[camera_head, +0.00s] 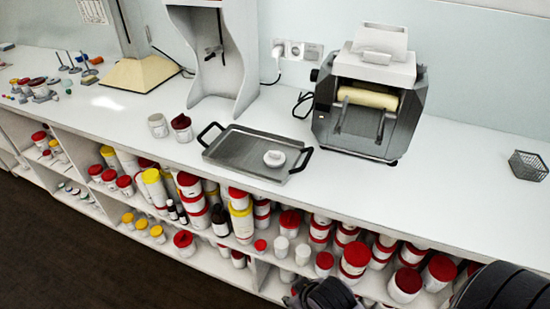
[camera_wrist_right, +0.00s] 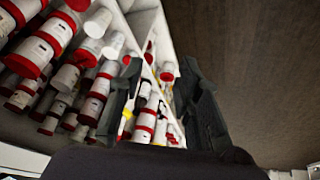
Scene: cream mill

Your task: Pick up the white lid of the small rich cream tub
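A small white round piece, a lid or a small lidded tub (camera_head: 274,158), sits on the right part of the metal tray (camera_head: 228,151) on the counter; I cannot tell which. Two small tubs stand left of the tray: one pale all over (camera_head: 158,126), one with a dark red top that looks tilted (camera_head: 181,128). Their labels are too small to read. My right gripper (camera_head: 322,294) is at the bottom edge of the head view, low in front of the shelves. In the right wrist view its fingers (camera_wrist_right: 160,78) are apart with nothing between them. My left gripper is out of view.
The tray has raised black handles. A roller machine (camera_head: 368,105) stands right of it and a grey stand (camera_head: 217,55) behind. Shelves (camera_head: 215,262) below hold several red- and yellow-lidded tubs. A wire basket (camera_head: 528,166) is far right. The counter front is clear.

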